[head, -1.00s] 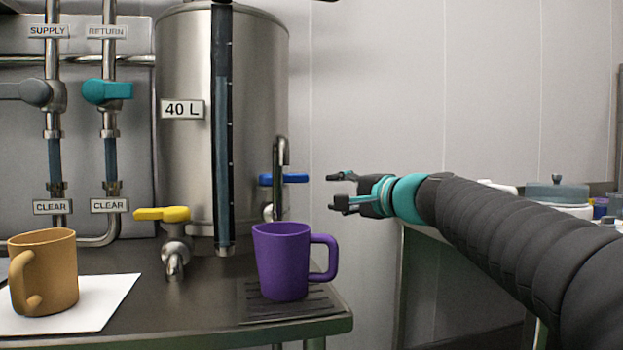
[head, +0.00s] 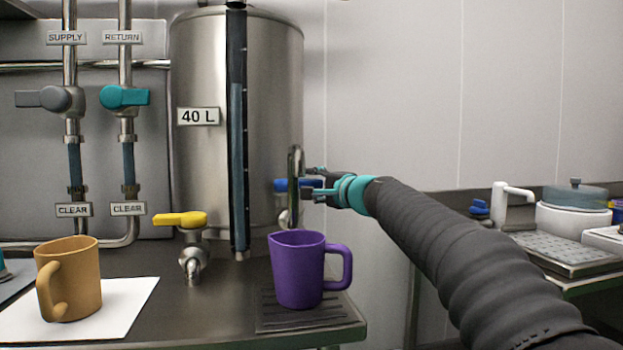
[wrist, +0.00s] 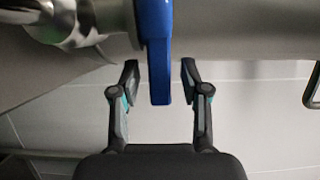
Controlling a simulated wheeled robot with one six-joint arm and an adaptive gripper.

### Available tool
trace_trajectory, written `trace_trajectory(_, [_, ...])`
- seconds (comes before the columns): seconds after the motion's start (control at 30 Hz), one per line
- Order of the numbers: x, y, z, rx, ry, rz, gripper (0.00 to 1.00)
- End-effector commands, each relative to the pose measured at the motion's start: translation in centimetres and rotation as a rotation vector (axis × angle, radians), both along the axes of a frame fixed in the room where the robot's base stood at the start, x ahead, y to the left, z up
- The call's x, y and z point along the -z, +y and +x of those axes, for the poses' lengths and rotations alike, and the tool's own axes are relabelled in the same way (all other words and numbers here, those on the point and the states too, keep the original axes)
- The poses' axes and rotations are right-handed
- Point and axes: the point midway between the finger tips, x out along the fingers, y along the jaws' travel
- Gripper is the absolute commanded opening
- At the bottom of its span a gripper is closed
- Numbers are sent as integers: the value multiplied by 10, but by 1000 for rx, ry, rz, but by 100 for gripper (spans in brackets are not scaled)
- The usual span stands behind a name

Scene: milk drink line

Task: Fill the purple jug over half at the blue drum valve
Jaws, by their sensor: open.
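The purple jug (head: 297,272) stands upright on a dark ribbed drip mat (head: 290,322) at the table's right end, in front of the steel drum (head: 205,75). The blue valve handle (head: 283,185) sits on the drum's right side. In the wrist view the blue handle (wrist: 160,70) hangs between my open fingers, with a gap on both sides. My gripper (head: 313,181) is at the handle's right end in the head view; it also shows in the wrist view (wrist: 160,72). The inside of the jug is mostly hidden. I cannot see any flow.
A yellow valve (head: 181,219) is on the drum's front. An orange mug (head: 75,285) stands on white paper (head: 125,300) at the left. Supply and return pipes carry a grey (head: 45,99) and a teal handle (head: 125,97). A second counter (head: 590,282) with pots is at the right.

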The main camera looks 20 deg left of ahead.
Motion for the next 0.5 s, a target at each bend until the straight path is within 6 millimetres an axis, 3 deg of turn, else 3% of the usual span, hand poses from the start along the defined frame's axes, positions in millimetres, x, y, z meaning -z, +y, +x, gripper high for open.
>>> trace_trajectory(0.47, [0,10,7,0,0,0,46])
trace_trajectory(0.5, [0,10,7,0,0,0,36])
